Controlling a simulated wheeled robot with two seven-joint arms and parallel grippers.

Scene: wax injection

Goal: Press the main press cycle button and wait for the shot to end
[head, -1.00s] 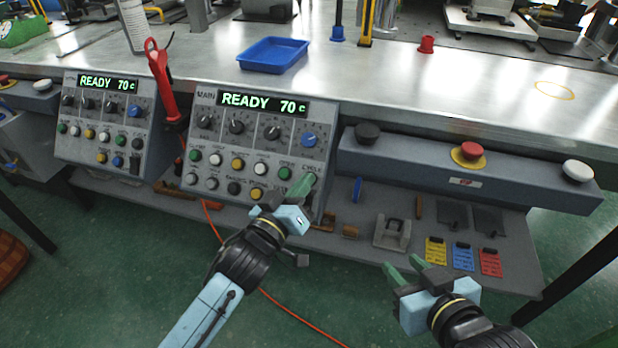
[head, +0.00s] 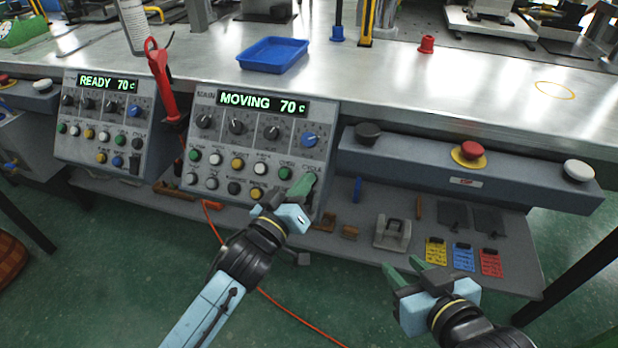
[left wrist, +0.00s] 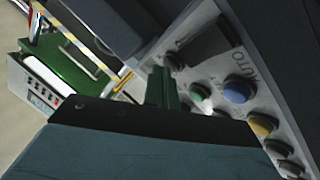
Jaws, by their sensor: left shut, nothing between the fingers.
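The main press control panel (head: 262,150) has a lit display (head: 262,102) reading "MOVING 70 c". It carries black knobs, a blue knob (head: 309,139) and rows of coloured buttons, with a green button (head: 285,173) near the lower right. My left gripper (head: 311,181) is shut, with its fingertips at the panel's right end, just under the "CYCLE" label. The fingers hide the button there, so contact is not visible. In the left wrist view the fingers (left wrist: 163,88) point at the panel face (left wrist: 215,65). My right gripper (head: 405,268) is open and empty, in front of the lower shelf.
A second panel (head: 108,125) at left reads "READY 70 c". A red-handled tool (head: 160,80) hangs between the panels. A blue tray (head: 272,55) sits on the metal bench. A grey bar (head: 420,165) carries a red button (head: 471,150). Coloured tags (head: 463,257) lie on the shelf.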

